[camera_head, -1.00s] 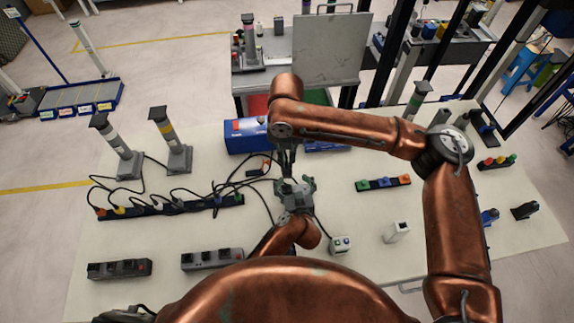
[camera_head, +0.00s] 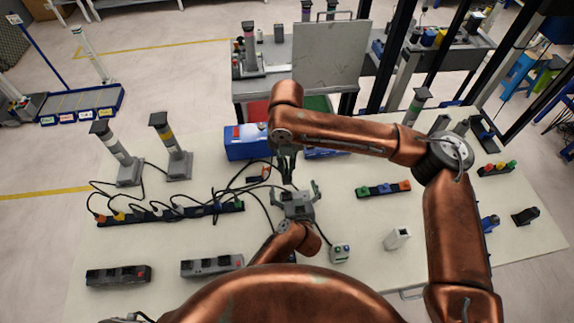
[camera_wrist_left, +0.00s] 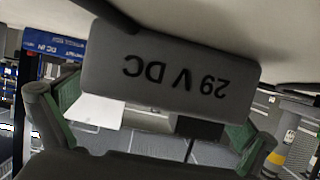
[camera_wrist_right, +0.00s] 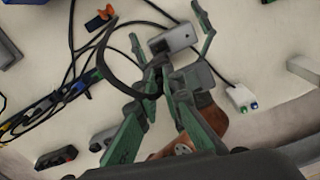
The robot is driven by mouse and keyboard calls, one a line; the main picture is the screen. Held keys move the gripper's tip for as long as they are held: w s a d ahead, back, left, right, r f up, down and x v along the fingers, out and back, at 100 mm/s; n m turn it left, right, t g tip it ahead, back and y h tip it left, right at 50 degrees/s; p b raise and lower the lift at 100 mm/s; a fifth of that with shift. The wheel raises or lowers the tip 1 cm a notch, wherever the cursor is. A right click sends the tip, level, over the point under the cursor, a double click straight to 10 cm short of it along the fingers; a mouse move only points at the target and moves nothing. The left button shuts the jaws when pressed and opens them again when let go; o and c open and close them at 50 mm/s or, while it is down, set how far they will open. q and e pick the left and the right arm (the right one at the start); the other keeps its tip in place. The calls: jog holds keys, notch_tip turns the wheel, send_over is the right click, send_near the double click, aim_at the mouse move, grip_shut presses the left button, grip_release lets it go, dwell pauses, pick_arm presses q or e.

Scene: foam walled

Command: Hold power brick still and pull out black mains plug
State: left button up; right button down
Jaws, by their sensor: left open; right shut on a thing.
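The grey power brick (camera_wrist_left: 172,72), marked "29 V DC", fills the middle of the left wrist view, upside down. It also shows in the right wrist view (camera_wrist_right: 173,39). My left gripper (camera_head: 299,191) is open, its fingers spread on either side of the brick. My right gripper (camera_head: 287,173) is just above it in the head view, shut on the black mains plug (camera_wrist_right: 152,84). The plug is mostly hidden between the fingers; a black cable loops away from it. Whether plug and brick still touch is hard to tell.
A black power strip (camera_head: 170,212) with several plugs and cables lies at the left. Grey socket blocks (camera_head: 212,265) lie at the near left. A blue box (camera_head: 246,142) stands behind. A small white box (camera_head: 340,252) and a white block (camera_head: 397,238) stand right of my left arm.

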pick_arm(q)
jog(key=v, duration=1.2)
jog(key=shift+w, duration=0.1)
